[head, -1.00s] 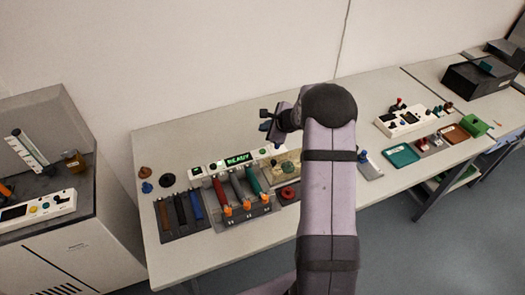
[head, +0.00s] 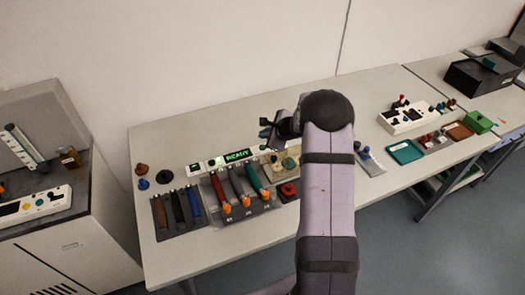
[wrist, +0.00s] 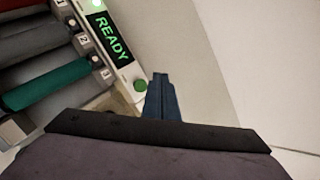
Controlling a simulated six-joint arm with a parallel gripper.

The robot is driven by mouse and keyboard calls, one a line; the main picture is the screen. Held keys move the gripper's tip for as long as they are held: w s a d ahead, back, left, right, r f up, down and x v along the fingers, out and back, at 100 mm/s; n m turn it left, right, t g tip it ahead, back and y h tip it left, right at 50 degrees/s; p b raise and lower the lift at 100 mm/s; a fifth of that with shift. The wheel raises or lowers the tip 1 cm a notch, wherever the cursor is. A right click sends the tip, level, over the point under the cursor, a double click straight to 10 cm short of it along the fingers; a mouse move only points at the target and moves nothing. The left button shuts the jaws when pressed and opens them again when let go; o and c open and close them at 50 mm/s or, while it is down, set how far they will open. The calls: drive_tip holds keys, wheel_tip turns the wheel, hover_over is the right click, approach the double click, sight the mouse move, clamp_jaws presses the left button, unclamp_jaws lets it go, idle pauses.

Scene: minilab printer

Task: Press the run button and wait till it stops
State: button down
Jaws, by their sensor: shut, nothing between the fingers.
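The printer's white control panel (head: 237,156) stands on the table behind the tubes, with a green READY display (head: 237,155). The display also reads READY in the wrist view (wrist: 110,37). A round green button (wrist: 139,85) sits at the panel's near end in the wrist view; a small green button (head: 263,148) shows there in the head view. My gripper (wrist: 160,78) is shut and empty. Its blue fingertips appear just right of the button in the wrist view, apart from it in the picture; the height between them is unclear. My gripper (head: 266,130) also shows in the head view.
Red, grey and green tubes with orange ends (head: 245,200) lie in a rack before the panel. A red knob (head: 289,189) is right of the rack, partly near my arm. Dark bars in a tray (head: 160,213) lie left. The table's back strip is clear.

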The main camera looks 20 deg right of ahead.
sight(265, 149)
drive_tip(key=shift+f+b, duration=1.35)
drive_tip(key=shift+f, duration=0.2)
